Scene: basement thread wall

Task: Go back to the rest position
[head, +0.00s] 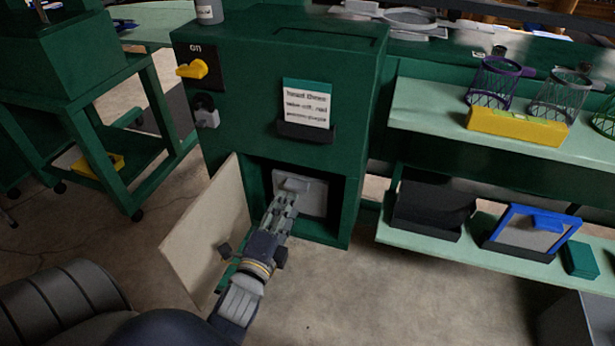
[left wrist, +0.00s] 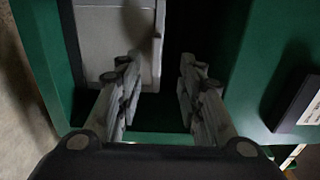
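My left gripper (head: 283,203) reaches into the low open compartment of a green cabinet (head: 235,110). In the left wrist view its two fingers (left wrist: 158,78) stand apart with nothing between them. A pale grey box-like part (head: 313,195) is inside the compartment, behind the fingertips; it also shows in the left wrist view (left wrist: 115,45), to the left of the fingers. I cannot tell from the head view whether the fingers touch it. The compartment's beige door (head: 205,225) hangs open to the left of my arm. My right gripper is not in view.
The cabinet carries a yellow switch (head: 192,69) and a sign (head: 307,105). A green shelf unit (head: 415,100) on the right holds wire baskets, a yellow box (head: 517,125) and a blue-framed tray (head: 530,228). A green cart (head: 115,175) stands at left. The floor (head: 370,290) before the cabinet is clear.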

